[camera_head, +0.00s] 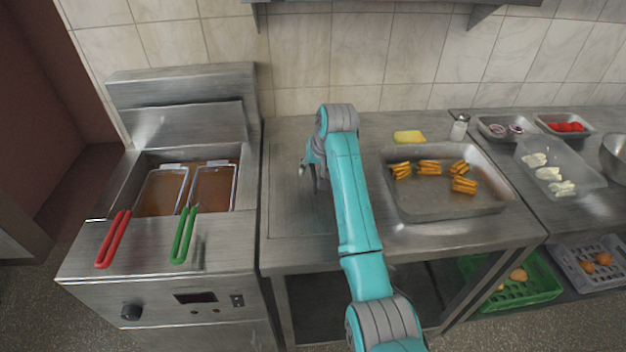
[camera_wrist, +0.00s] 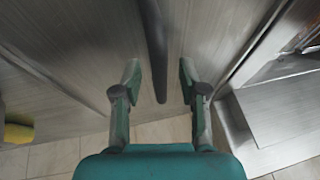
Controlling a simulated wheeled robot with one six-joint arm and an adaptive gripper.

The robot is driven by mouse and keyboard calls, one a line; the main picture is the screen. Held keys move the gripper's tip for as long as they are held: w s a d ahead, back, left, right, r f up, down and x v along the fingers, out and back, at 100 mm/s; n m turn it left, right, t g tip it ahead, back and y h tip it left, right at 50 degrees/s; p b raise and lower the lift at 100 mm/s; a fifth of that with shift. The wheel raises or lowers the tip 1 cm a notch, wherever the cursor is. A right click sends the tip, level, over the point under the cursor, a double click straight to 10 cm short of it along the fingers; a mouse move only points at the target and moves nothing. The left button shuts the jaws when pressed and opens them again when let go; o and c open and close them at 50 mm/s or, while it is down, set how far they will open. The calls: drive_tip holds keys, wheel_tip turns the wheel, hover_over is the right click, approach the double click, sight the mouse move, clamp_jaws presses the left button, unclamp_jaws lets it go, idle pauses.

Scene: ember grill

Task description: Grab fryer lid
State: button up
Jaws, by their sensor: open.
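The fryer lid (camera_head: 292,217) appears as a flat steel plate lying on the counter just right of the fryer; my arm hides its right part. In the wrist view, a dark bar that looks like its handle (camera_wrist: 154,40) runs down between my fingers. My gripper (camera_wrist: 160,76) is open, with one finger on each side of the bar and a gap on both sides. In the head view, my gripper (camera_head: 312,180) is above the plate, partly hidden by my arm. I cannot tell its exact height.
The fryer (camera_head: 160,245) holds two baskets with a red handle (camera_head: 112,240) and a green handle (camera_head: 183,237). A steel tray (camera_head: 425,205) of fried pieces lies right of my arm. A yellow sponge (camera_head: 409,137) and a shaker (camera_head: 459,127) stand behind it, near the tiled wall.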

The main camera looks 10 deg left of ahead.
clamp_jaws()
drive_tip(key=shift+r, duration=0.1)
